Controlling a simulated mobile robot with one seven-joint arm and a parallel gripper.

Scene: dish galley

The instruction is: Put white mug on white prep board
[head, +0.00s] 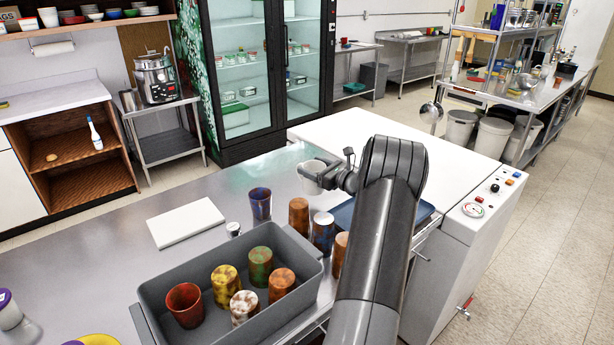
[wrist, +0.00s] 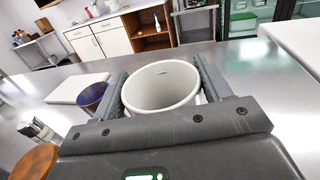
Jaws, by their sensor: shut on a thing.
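The white mug (head: 312,177) is held in my gripper (head: 328,178), above the steel counter and to the right of the white prep board. In the wrist view the white mug (wrist: 160,88) sits between the two fingers of my gripper (wrist: 162,92), its open rim facing the camera. The white prep board (head: 186,222) lies flat and bare on the counter, left of the mug. It also shows in the wrist view (wrist: 74,89), left of the gripper and partly hidden by a dark cup. The mug's underside is hidden in the wrist view.
A grey bin (head: 313,265) with several coloured cups stands in front of the board. A dark blue cup (head: 261,204) and a brown cup (head: 298,216) stand between the board and my arm. A blue tray (head: 424,211) lies right. The counter behind the board is clear.

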